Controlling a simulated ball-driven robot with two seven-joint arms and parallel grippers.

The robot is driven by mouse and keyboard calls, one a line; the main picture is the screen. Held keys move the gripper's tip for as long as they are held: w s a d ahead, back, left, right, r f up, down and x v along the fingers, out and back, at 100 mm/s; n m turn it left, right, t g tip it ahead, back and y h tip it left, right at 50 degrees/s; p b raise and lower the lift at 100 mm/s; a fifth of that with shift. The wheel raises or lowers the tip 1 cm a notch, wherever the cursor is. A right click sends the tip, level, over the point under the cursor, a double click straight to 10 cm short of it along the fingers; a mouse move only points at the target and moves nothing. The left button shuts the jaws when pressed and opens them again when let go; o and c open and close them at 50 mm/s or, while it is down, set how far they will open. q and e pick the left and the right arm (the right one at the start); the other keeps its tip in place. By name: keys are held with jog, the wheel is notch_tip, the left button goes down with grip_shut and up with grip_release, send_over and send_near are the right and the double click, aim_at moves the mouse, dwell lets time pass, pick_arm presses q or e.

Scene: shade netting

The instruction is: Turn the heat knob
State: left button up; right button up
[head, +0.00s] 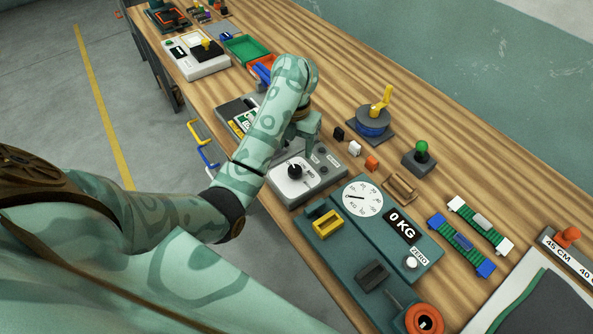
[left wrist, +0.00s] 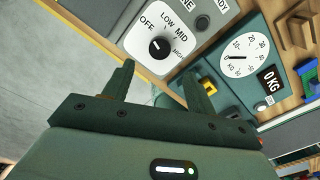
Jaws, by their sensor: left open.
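The black heat knob (head: 294,171) sits on a white dial plate on a grey control box (head: 325,168). In the left wrist view the knob (left wrist: 159,47) is ringed by the labels OFF, LOW, MID and HIGH. I cannot tell for certain which label its small white mark points at. My left gripper (head: 306,130) hangs over the back of the box in the head view, partly hidden by my arm. In the left wrist view its two fingers (left wrist: 159,76) are spread and empty, apart from the knob. My right gripper is not in view.
A green scale panel (head: 345,240) with a round gauge (head: 362,197) and a 0 KG display stands right of the box. A yellow-handled turntable (head: 372,122) and a green-knobbed lever (head: 421,152) stand behind. Small blocks (head: 355,148) lie near the box's rear edge.

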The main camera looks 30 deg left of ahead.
aim_at(295, 169)
pick_arm(q)
notch_tip(295, 169, down, 8)
jog(key=b, duration=0.3)
jog(key=shift+r, duration=0.2)
jog(key=shift+f+b, duration=0.4)
jog(key=shift+f, duration=0.1)
jog(key=c, duration=1)
